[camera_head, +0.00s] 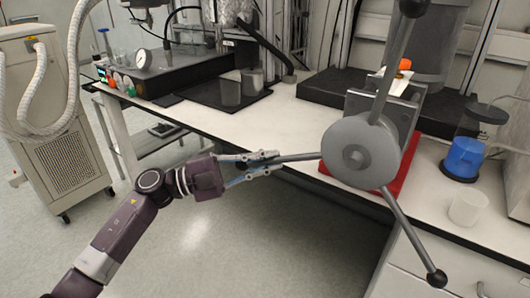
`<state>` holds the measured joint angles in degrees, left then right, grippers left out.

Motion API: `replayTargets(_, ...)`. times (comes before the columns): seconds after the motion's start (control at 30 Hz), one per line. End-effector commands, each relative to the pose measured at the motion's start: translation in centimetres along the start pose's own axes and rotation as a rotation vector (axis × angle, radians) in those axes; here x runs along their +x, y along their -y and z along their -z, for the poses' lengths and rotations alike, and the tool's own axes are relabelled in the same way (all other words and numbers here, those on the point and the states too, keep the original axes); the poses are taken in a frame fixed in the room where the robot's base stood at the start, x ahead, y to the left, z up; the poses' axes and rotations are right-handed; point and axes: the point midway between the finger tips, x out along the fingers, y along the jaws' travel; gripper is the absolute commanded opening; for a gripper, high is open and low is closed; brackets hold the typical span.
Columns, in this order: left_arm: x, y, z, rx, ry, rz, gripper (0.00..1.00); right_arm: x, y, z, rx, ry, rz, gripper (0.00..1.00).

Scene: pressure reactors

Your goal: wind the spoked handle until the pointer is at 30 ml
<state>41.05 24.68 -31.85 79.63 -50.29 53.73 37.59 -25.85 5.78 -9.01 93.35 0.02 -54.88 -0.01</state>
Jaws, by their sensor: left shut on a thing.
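The spoked handle (360,152) is a grey round hub with three rods, mounted on a grey block at the bench's front edge. One rod points up to a dark ball at the top, one slopes down right to a dark ball, and one points left. My left gripper (268,163) is shut on the outer end of the left rod, whose tip it partly hides. A small white plate (394,86) with an orange knob above it shows behind the hub. I cannot make out a pointer or scale marks. My right gripper is not in view.
A red mat (402,172) lies under the handle's block. A blue-capped container (463,158) and a white cup (468,207) stand to its right. A large grey cylinder (428,45) stands behind. Beakers on a dark pad (208,92) sit farther left on the bench.

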Motion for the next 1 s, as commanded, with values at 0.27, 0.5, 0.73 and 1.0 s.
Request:
replayTargets(0.27,1.0,-6.0,-0.5,-0.198,-0.051,0.168,0.0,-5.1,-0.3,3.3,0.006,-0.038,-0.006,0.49)
replayTargets(0.5,2.6,-10.1,0.1,-0.363,-0.095,0.32,0.0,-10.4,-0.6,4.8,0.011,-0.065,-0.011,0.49)
replayTargets(0.73,4.6,-13.5,1.3,-0.517,-0.135,0.464,0.0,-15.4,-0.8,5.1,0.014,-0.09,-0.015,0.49)
replayTargets(1.0,6.9,-16.3,3.0,-0.665,-0.173,0.602,0.0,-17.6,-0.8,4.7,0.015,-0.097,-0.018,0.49)
